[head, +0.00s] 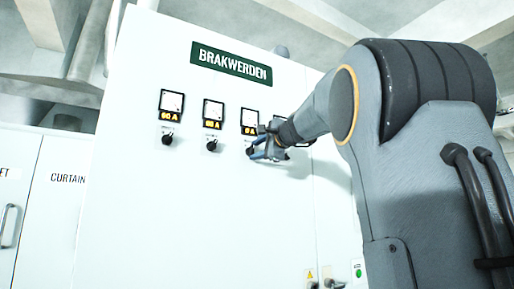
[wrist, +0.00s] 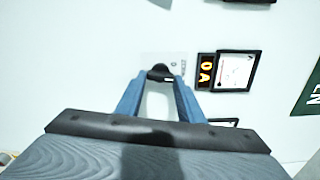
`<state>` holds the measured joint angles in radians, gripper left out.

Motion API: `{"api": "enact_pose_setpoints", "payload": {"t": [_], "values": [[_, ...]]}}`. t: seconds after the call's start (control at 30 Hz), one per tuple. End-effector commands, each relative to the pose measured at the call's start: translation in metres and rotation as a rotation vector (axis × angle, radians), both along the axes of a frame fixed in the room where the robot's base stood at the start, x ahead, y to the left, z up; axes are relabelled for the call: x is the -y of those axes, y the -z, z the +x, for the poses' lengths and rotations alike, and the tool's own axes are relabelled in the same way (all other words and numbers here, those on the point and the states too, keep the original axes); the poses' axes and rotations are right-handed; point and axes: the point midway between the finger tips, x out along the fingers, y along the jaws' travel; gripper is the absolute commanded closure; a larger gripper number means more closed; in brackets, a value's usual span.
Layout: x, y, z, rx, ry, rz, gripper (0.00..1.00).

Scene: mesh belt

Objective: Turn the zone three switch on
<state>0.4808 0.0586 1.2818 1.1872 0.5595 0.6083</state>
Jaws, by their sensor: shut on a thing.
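A row of black rotary switches sits on a tall white cabinet, each below a meter with an orange display. The third switch from the left (head: 250,151) is partly hidden by my gripper (head: 268,152). In the wrist view the blue fingers of my gripper (wrist: 160,82) are shut on this switch's black knob (wrist: 160,73), one finger on each side. The meter by it (wrist: 235,70) reads 0 A; this meter also shows in the head view (head: 249,121). The lettering by the knob is too small to read.
The first switch (head: 167,140) and second switch (head: 211,145) stand to the left, with lit displays above them. A door handle (head: 335,284) is low on the right. My arm hides the cabinet's right part.

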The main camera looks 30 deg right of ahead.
Motion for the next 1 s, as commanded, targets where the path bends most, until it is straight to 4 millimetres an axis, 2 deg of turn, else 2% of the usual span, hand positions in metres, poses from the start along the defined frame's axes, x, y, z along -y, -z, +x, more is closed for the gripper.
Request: {"api": "enact_pose_setpoints", "payload": {"t": [0.2,0.5,1.0], "values": [[-0.0004,0.0003,-0.0002,-0.008,0.0,0.172,0.88],[-0.0008,0.0011,-0.0001,-0.012,-0.001,0.323,0.88],[-0.0009,0.0021,0.0002,-0.014,0.0,0.377,0.88]]}}
